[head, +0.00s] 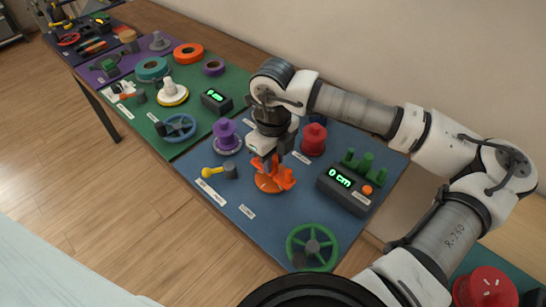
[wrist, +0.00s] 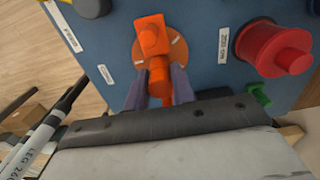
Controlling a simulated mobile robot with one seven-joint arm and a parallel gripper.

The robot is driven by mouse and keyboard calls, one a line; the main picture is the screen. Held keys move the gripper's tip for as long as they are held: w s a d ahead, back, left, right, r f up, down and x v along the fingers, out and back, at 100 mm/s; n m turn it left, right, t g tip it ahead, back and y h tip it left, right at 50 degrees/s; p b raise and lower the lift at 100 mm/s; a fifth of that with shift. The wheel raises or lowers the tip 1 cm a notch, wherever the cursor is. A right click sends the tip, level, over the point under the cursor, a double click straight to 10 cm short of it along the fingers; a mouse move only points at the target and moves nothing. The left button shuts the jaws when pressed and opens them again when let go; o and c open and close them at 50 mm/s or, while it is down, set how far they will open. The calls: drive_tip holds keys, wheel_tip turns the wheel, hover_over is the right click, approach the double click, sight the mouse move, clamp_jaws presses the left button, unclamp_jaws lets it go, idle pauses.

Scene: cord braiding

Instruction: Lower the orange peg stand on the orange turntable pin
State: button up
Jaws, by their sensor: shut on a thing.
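The orange peg stand (head: 284,177) is at my gripper (head: 271,160), just over the orange turntable (head: 267,187) on the blue mat. In the wrist view, the two grey-purple fingers of my gripper (wrist: 160,88) are shut on the lower part of the peg stand (wrist: 151,36), one on each side. The round disc of the turntable (wrist: 178,52) shows behind the stand. The stand hides the turntable's pin. I cannot tell whether the stand touches the turntable or hangs a little above it.
A red spool (head: 314,140) stands right of my gripper, a purple spool (head: 226,135) left. A yellow-knobbed lever (head: 212,172) is at the left. A display box reading 0 cm (head: 343,188) and a green handwheel (head: 312,246) are nearby. Bare mat lies in front.

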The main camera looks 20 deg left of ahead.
drive_tip(key=shift+f+b, duration=0.8)
drive_tip(key=shift+b, duration=0.1)
drive_tip(key=o, duration=1)
drive_tip(key=shift+o, duration=0.2)
drive_tip(key=shift+r+p, duration=1.7)
drive_tip(key=shift+r, duration=2.4)
